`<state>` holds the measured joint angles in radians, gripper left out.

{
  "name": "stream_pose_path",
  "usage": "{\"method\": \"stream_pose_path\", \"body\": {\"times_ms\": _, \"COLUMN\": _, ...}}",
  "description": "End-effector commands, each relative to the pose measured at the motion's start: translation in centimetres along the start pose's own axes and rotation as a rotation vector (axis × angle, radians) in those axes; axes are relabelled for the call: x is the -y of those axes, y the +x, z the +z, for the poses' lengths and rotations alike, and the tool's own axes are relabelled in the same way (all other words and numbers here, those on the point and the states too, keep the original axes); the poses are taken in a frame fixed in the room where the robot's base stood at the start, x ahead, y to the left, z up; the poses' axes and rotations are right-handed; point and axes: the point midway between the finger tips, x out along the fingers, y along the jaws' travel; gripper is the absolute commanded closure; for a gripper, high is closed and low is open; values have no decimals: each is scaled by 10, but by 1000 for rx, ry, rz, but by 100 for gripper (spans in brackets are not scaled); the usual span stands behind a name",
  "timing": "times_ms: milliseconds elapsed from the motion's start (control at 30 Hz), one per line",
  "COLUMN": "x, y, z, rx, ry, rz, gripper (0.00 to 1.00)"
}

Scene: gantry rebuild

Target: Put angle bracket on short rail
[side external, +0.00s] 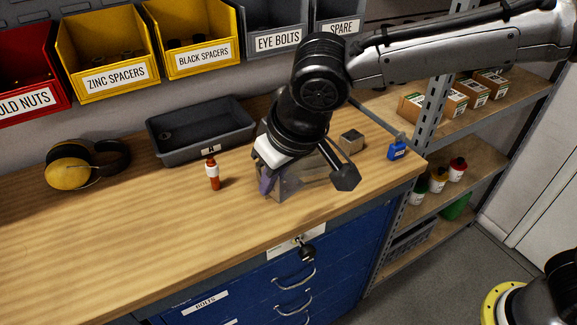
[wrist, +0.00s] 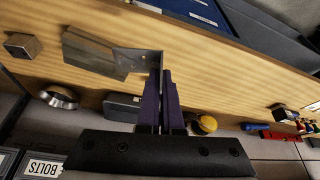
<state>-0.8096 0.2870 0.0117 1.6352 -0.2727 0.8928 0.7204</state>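My gripper (wrist: 161,72) has its purple fingers close together, with a thin grey metal plate between the tips; this appears to be the angle bracket (wrist: 141,60). Left of it in the wrist view, touching or overlapping it, is a longer grey-brown block-like piece that looks like the short rail (wrist: 95,53). I cannot tell whether the bracket rests on it. In the side view my gripper (side external: 266,190) is low over the bench, and a grey metal piece (side external: 292,184) beside the fingers is partly hidden by my wrist.
A small metal block (side external: 351,141) and a blue object (side external: 397,150) stand to the right. A red-and-white bottle (side external: 212,174), a grey tray (side external: 203,145) and yellow earmuffs (side external: 68,174) are to the left. The bench's front left is clear. Labelled bins (side external: 105,84) hang behind.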

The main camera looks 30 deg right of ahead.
Motion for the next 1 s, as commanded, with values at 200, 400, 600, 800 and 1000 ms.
{"method": "stream_pose_path", "body": {"times_ms": 200, "x": -88, "y": -28, "z": 10, "rx": -5, "ry": 110, "rz": 43, "gripper": 100}}
{"method": "stream_pose_path", "body": {"times_ms": 400, "x": -133, "y": -48, "z": 14, "rx": -4, "ry": 191, "rz": 77, "gripper": 100}}
{"method": "stream_pose_path", "body": {"times_ms": 600, "x": -141, "y": -42, "z": 3, "rx": 3, "ry": 213, "rz": 90, "gripper": 100}}
{"method": "stream_pose_path", "body": {"times_ms": 800, "x": -132, "y": -8, "z": -28, "rx": 3, "ry": 213, "rz": 90, "gripper": 100}}
{"method": "stream_pose_path", "body": {"times_ms": 1000, "x": -123, "y": 26, "z": -58, "rx": 2, "ry": 213, "rz": 89, "gripper": 100}}
